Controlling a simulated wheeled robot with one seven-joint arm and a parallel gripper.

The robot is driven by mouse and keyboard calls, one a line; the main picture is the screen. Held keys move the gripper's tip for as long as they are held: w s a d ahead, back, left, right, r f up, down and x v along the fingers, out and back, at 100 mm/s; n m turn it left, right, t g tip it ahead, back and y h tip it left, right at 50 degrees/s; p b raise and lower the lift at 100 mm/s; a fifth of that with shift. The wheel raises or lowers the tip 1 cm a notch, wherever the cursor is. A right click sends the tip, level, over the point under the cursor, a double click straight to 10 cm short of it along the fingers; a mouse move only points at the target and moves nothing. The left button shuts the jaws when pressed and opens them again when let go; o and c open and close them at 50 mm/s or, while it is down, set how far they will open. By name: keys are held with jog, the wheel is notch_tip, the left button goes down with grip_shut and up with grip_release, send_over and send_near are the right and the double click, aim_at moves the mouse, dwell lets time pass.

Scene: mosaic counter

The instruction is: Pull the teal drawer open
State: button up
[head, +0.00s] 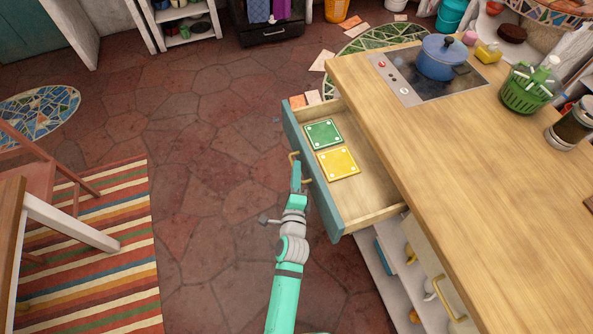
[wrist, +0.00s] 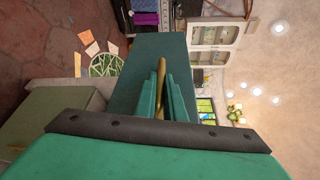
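The teal drawer (head: 312,172) stands pulled well out from the wooden counter, its pale inside showing. A green square tile (head: 323,134) and a yellow square tile (head: 338,163) lie in it. Its brass handle (head: 293,156) is on the teal front; it also shows in the wrist view (wrist: 161,72). My gripper (head: 296,178) is at the handle, in front of the drawer. In the wrist view its teal fingers (wrist: 163,98) lie on both sides of the handle, close against it. The fingertips are partly hidden in the head view.
The wooden counter (head: 480,190) holds a blue pot (head: 441,58) on a hob and a green basket (head: 528,88). Below the drawer is an open shelf (head: 372,272). A chair (head: 40,185) and striped rug (head: 95,240) are at left; the stone floor between is clear.

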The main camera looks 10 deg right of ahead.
jog(key=o, duration=0.4)
jog(key=shift+s, duration=0.1)
jog(key=s, duration=0.3)
jog(key=s+a, duration=0.1)
jog(key=s, duration=0.3)
jog(key=s+r, duration=0.1)
jog(key=s, duration=0.2)
jog(key=shift+s+a, duration=0.25)
jog(key=s+a+r+n, duration=0.1)
jog(key=s+r+n, duration=0.1)
jog(key=s+n, duration=0.5)
jog(key=s+a+r+n+g+y, duration=0.1)
jog(key=s+r+n, duration=0.1)
jog(key=s+n, duration=0.5)
jog(key=s+a+r+n+y, duration=0.1)
jog(key=s+r+n, duration=0.1)
jog(key=s+n, duration=0.5)
jog(key=shift+s+a+n, duration=0.15)
jog(key=shift+s+n, duration=0.05)
jog(key=shift+s, duration=1.05)
jog(key=shift+s+a+n, duration=0.1)
jog(key=shift+s+n, duration=0.1)
jog(key=shift+s, duration=1)
